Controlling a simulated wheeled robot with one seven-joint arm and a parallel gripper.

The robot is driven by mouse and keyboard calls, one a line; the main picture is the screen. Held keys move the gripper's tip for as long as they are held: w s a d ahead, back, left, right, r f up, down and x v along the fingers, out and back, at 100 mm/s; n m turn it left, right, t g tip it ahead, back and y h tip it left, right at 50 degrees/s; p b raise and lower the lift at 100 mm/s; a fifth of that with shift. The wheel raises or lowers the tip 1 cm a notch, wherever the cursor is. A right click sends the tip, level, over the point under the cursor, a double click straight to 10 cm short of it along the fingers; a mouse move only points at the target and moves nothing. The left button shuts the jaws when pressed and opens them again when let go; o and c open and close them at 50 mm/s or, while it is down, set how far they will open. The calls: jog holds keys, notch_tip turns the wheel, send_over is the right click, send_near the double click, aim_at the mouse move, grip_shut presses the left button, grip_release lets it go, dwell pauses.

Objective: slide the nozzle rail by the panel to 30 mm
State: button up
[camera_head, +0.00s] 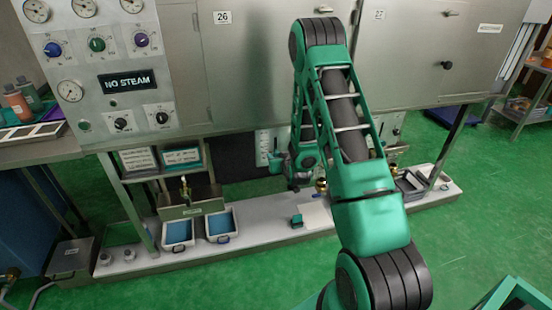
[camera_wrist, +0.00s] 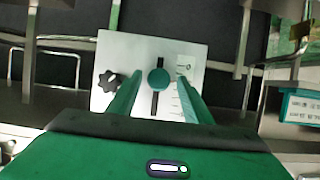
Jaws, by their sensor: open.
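In the wrist view a pale panel (camera_wrist: 188,52) faces me. It has a dark vertical slot (camera_wrist: 155,103), a round green knob (camera_wrist: 159,80) on the slot, a scale with tick marks (camera_wrist: 177,108) to its right and a black star-shaped knob (camera_wrist: 108,86) to its left. My gripper (camera_wrist: 160,76) is open, with one green finger on each side of the round knob. I cannot tell whether the fingers touch it. The scale's numbers are too small to read. In the head view the panel (camera_head: 264,147) shows partly beside my arm, which hides the rest.
A white ledge (camera_head: 262,228) runs below, with blue-lined trays (camera_head: 178,233) and grey trays (camera_head: 409,186). Steel cabinets (camera_head: 248,60) and a gauge console reading NO STEAM (camera_head: 126,82) stand above. In the wrist view metal bars flank the panel.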

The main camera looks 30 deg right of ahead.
jog(key=v, duration=1)
jog(key=shift+a, duration=0.25)
jog(key=shift+s, duration=0.1)
jog(key=s+a+r+m+g+y, duration=0.1)
jog(key=s+r+g, duration=0.3)
jog(key=s, duration=0.8)
jog(key=s+a+r+m+g+y, duration=0.1)
jog(key=s+r+g, duration=0.3)
jog(key=s+r, duration=0.5)
jog(key=s+a+r+m+g+y, duration=0.1)
jog(key=s+a+r+g, duration=0.2)
jog(key=s, duration=1.3)
notch_tip(320, 180, up, 3)
jog(key=shift+s+r+g+y, duration=0.2)
jog(key=shift+g+y, duration=0.2)
jog(key=shift+g, duration=0.6)
jog(key=c, duration=0.4)
jog(key=shift+o, duration=0.2)
